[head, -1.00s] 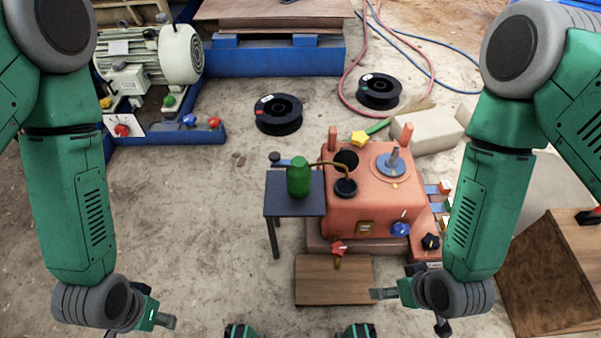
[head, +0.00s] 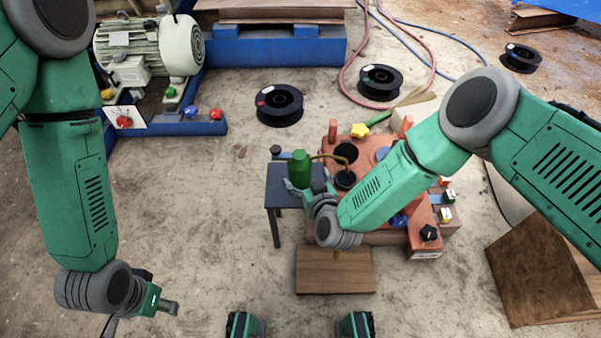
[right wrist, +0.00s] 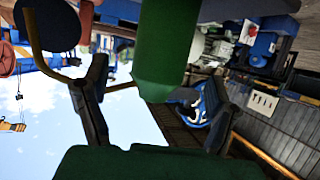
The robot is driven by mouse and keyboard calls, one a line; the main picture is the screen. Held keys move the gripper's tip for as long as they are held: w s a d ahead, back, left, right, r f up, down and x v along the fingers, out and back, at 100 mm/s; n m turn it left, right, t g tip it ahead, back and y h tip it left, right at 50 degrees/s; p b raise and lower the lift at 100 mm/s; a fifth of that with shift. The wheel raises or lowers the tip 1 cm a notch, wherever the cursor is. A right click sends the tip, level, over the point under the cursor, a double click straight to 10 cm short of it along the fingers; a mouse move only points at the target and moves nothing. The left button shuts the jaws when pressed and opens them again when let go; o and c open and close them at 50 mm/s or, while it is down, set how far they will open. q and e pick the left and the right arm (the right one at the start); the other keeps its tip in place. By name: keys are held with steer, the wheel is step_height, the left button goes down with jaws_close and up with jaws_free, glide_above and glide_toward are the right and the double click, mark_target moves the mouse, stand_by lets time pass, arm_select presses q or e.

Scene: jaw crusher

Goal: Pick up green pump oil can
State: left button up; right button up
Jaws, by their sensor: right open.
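The green pump oil can (head: 300,168) stands upright on a small dark side table (head: 284,200), with its thin curved spout pointing right. My right gripper (head: 298,191) is at the near side of the can, just above the table. In the right wrist view the can (right wrist: 165,50) shows large between the two spread fingers of the open right gripper (right wrist: 155,75), with gaps on both sides. I cannot tell whether a finger touches it. My left gripper (head: 165,306) hangs low at the left, far from the can; its jaw opening is unclear.
The orange jaw crusher (head: 375,150) stands right of the table, partly hidden by my right arm. A wooden board (head: 335,275) lies in front. Black spools (head: 279,105) and a grey motor (head: 150,50) are behind. The floor at left of the table is clear.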

mark_target(299, 167)
steer(key=shift+w+a+f, duration=0.1)
steer(key=shift+w+a, duration=0.1)
steer(key=shift+w, duration=0.05)
steer(key=b+x, duration=0.3)
steer(key=x, duration=0.1)
steer(key=shift+w, duration=0.45)
steer(key=shift+a, duration=0.15)
steer(key=c, duration=1.6)
